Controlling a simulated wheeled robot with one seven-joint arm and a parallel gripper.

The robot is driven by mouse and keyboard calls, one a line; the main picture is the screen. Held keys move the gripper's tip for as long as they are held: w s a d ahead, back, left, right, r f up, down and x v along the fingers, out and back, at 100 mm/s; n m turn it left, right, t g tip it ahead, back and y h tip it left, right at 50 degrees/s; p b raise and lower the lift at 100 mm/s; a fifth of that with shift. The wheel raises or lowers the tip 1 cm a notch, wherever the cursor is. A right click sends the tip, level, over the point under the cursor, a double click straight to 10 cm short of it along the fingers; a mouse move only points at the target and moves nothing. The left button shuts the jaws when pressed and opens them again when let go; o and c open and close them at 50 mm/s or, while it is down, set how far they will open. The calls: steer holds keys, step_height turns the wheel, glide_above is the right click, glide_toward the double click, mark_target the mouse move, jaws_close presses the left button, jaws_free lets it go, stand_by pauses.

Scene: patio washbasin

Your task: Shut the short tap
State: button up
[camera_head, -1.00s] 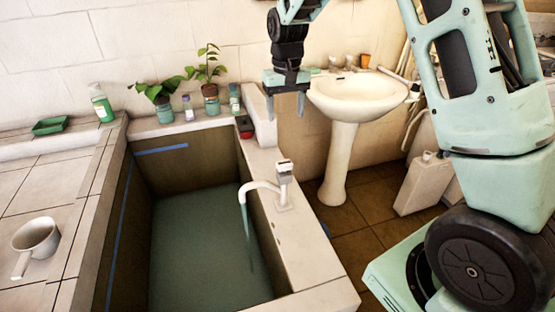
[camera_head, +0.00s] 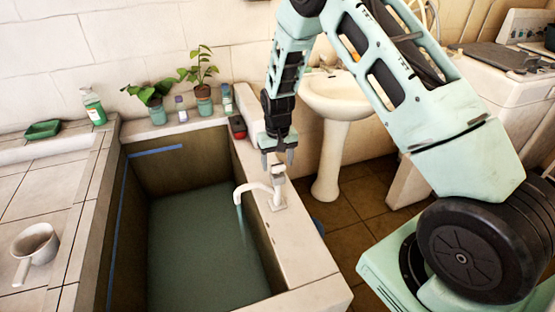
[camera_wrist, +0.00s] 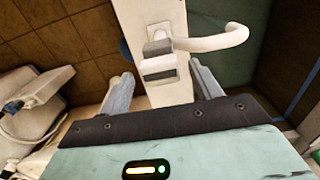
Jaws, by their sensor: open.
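The short white tap (camera_head: 267,192) stands on the ledge along the right side of the water-filled basin. Its curved spout points left over the basin, and a thin stream of water (camera_head: 241,222) runs from it. In the wrist view, the tap's boxy grey-white handle (camera_wrist: 158,65) sits between and just ahead of the fingertips, with the spout (camera_wrist: 215,40) reaching right. My gripper (camera_head: 278,159) points down right above the tap, open, one finger on each side of the handle; it also shows in the wrist view (camera_wrist: 162,88). I cannot tell whether a finger touches the handle.
The basin (camera_head: 308,262) holds greenish water. A red and black object (camera_head: 237,127) lies on the ledge behind the tap. Potted plants (camera_head: 204,92) and bottles stand on the back ledge. A white pedestal sink (camera_head: 340,95) stands behind right. A ladle-like pot (camera_head: 35,245) sits on the left tiles.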

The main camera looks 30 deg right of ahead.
steer(key=shift+f, duration=0.2)
steer(key=c, duration=1)
